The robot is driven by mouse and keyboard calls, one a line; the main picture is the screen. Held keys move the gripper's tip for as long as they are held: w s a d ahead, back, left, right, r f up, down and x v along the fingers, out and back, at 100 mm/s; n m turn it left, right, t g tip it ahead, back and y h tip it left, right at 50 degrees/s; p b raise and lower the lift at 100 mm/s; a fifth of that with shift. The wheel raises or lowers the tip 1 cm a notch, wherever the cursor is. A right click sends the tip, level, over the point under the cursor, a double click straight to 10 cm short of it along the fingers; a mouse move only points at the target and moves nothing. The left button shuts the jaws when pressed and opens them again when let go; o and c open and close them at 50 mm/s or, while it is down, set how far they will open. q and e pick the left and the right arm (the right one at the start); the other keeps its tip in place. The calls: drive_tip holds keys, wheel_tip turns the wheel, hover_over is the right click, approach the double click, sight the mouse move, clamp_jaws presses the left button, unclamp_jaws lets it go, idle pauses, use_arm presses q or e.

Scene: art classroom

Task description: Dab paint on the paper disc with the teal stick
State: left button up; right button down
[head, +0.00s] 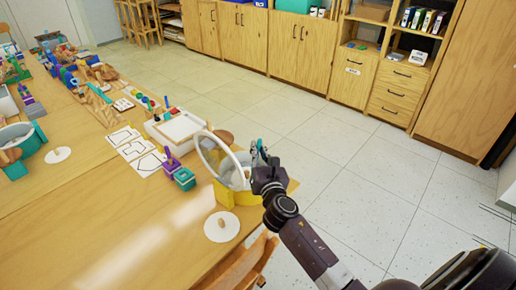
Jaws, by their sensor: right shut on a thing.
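A second white disc (58,155) lies far left. My left gripper is not in view.
White cards with outlines (135,149) and a white tray box (180,126) lie behind. A wooden chair (245,265) is at the front. The table's left front is bare.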

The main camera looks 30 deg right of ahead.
drive_tip(key=shift+f, duration=0.25)
drive_tip(key=shift+f+b, duration=0.35)
drive_tip(key=shift+b, duration=0.15)
idle(0.5)
wheel_tip(320, 180, up, 10)
drive_tip(key=p, duration=1)
drive_tip(key=shift+r+p, duration=0.1)
drive_tip(key=shift+p, duration=0.2)
